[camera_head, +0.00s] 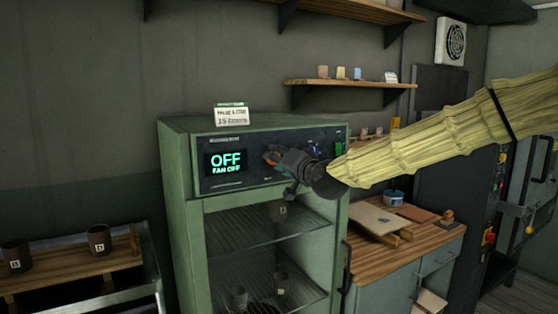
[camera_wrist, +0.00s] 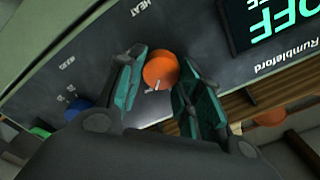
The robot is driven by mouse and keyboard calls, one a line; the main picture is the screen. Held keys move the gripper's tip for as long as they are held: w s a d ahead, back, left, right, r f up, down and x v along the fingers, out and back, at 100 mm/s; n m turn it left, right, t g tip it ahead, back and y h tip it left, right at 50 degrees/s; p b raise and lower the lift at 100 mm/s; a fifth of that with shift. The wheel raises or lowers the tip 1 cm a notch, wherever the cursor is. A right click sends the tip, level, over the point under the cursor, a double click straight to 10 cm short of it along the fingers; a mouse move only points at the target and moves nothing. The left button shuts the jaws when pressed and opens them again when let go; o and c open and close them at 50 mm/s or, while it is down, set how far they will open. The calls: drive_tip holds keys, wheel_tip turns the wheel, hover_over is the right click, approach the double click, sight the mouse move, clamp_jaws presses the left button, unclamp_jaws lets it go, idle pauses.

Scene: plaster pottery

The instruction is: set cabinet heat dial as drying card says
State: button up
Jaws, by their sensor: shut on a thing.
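The green drying cabinet (camera_head: 180,190) has a dark control panel whose display (camera_head: 226,163) reads "OFF" and "FAN OFF". The drying card (camera_head: 231,115) stands on top of the cabinet; its first line seems to read "Heat: LOW", and the line below is too blurred to read surely. The orange heat dial (camera_wrist: 160,70), beside the word HEAT in the wrist view, sits between the fingers of my gripper (camera_head: 272,157). My gripper is shut on the dial, and its white pointer shows at the lower edge. In the head view the gripper mostly hides the dial.
A blue knob (camera_head: 313,149) and a green button (camera_head: 338,133) are right of the dial on the panel. Mugs stand on a wooden rack (camera_head: 70,275) at left and pots on wire shelves (camera_head: 240,224) inside. A wooden counter (camera_head: 400,249) holds boards at right.

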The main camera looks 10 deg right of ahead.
drive_tip(key=o, duration=1)
drive_tip(key=shift+d, duration=0.1)
drive_tip(key=v, duration=1.2)
drive_tip(key=shift+f, duration=0.1)
